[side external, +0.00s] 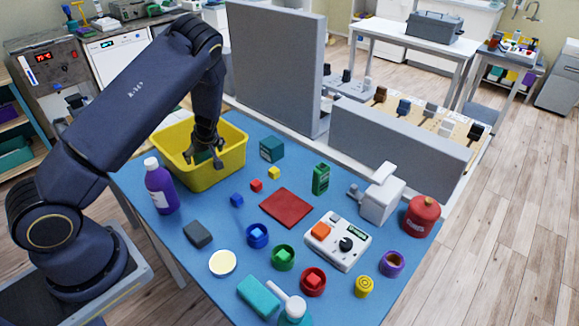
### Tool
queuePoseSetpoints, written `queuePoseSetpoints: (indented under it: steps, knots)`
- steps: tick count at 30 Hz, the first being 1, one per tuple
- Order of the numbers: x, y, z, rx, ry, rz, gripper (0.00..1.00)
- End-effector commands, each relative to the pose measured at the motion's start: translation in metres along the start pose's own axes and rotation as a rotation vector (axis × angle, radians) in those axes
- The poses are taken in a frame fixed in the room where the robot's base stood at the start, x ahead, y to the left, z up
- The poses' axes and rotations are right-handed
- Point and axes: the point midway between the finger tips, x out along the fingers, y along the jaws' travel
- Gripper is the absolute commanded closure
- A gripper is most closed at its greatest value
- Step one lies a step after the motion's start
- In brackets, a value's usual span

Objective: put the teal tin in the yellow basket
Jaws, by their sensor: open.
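A dark teal box-shaped tin (271,149) stands on the blue table, just right of the yellow basket (232,171) and apart from it. The yellow basket sits at the table's far left corner. My gripper (204,162) points down over the basket, its fingers open with nothing seen between them. It is left of the teal tin and not touching it. The gripper hides part of the basket's inside. A brighter teal block (258,297) lies near the front edge.
A purple bottle (161,187) stands in front of the basket. Small cubes (257,185), a red mat (287,207), a green container (321,179) and several cups lie to the right. Grey panels (277,70) rise behind the table.

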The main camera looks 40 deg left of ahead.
Motion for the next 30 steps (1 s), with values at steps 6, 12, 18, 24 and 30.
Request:
queuePoseSetpoints:
  steps: [6, 12, 18, 24, 30]
  knots:
    - [-0.04, 0.002, 0.001, 0.002, 0.001, 0.005, 0.0]
    - [-0.085, 0.002, 0.001, 0.003, 0.0, 0.004, 0.0]
    - [-0.112, 0.001, 0.001, 0.001, -0.001, 0.002, 0.0]
    - [-0.144, 0.0, 0.019, 0.049, -0.109, 0.048, 0.0]
    - [-0.241, -0.006, 0.062, 0.3, -0.338, 0.262, 0.0]
